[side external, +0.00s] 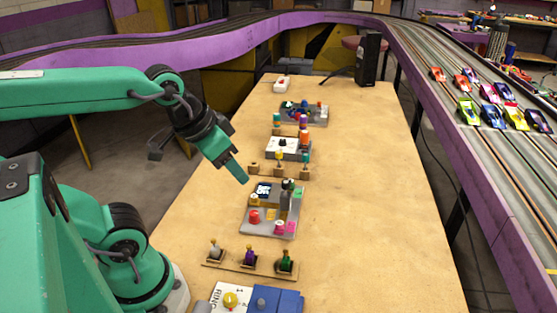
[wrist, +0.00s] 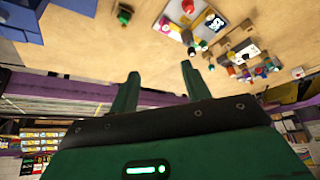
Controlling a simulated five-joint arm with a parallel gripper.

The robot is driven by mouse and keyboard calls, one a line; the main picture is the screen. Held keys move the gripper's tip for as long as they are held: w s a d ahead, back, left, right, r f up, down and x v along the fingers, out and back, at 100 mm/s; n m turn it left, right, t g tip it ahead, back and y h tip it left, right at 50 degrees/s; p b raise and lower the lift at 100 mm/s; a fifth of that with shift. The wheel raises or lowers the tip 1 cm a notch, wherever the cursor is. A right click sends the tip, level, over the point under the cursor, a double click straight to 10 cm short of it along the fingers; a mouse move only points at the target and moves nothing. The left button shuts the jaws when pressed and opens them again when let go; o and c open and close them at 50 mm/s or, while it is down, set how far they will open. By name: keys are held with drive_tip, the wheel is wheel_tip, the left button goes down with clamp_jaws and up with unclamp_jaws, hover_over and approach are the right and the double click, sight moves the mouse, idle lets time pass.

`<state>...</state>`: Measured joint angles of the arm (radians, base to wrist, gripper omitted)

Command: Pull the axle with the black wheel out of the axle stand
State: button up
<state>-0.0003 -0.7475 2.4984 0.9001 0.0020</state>
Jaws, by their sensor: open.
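My gripper (side external: 238,172) is open and empty, above the left edge of the table, left of a grey tray of small parts. Its two green fingers (wrist: 158,82) stand apart in the wrist view with nothing between them. A small dark round piece (side external: 289,185) shows at the top of a grey upright block on the tray's right part. It may be the black wheel, but it is too small to tell. I cannot make out the axle or which piece is the axle stand. My gripper touches none of these parts.
The grey tray (side external: 260,231) holds several coloured pieces. A wooden rack (side external: 232,264) with three pegs lies in front; another rack (side external: 266,174) lies behind. A white tray (side external: 285,155) and a black box (side external: 368,60) stand farther back. The table's right side is clear.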

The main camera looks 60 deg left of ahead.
drive_tip(key=w, duration=0.1)
drive_tip(key=m+g, duration=0.5)
drive_tip(key=m, duration=0.1)
hover_over(286, 182)
drive_tip(key=f, duration=0.9)
drive_tip(key=shift+s+d+f, duration=0.15)
drive_tip(key=shift+s+d, duration=0.05)
drive_tip(key=shift+s, duration=0.15)
drive_tip(key=shift+w+a+f+g, duration=0.3)
drive_tip(key=shift+w+f, duration=0.1)
drive_tip(key=shift+f, duration=0.15)
drive_tip(key=shift+f, duration=0.15)
drive_tip(key=shift+f, duration=3.75)
